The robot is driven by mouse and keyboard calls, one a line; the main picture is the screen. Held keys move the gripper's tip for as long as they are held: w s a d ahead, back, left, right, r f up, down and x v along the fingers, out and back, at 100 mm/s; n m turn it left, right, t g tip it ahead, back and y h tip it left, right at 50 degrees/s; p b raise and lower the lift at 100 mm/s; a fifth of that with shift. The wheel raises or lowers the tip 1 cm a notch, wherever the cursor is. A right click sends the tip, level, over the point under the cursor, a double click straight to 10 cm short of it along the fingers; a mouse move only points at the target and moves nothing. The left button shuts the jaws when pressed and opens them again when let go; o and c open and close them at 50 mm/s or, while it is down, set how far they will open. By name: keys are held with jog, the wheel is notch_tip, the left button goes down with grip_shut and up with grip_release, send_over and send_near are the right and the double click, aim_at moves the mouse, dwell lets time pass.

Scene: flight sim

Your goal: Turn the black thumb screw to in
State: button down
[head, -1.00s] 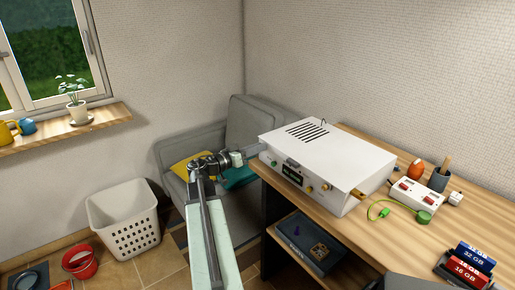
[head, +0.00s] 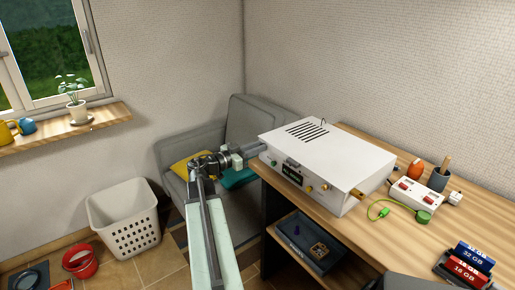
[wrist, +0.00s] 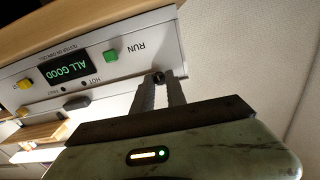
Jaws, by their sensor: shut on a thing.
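The black thumb screw (wrist: 158,76) sits low on the light front panel of the white box (wrist: 125,62), seen upside down in the wrist view. My gripper (wrist: 159,82) is shut on it, with one grey finger on each side. Only the screw's dark end shows between the fingertips, so how far it is turned cannot be told. In the head view my gripper (head: 255,148) is at the left end of the white box (head: 330,155), and the screw is hidden there.
The box stands on a wooden desk (head: 405,235) with a power strip (head: 415,195). A grey armchair (head: 248,120) stands behind my arm, and a white basket (head: 125,220) is at left.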

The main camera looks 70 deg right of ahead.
jog(key=shift+s, duration=0.15)
jog(key=c, duration=1.3)
grip_release()
jog(key=shift+c, duration=0.2)
jog(key=shift+a, duration=0.1)
jog(key=v, duration=0.7)
jog(key=shift+w+a, duration=0.25)
jog(key=shift+w, duration=0.05)
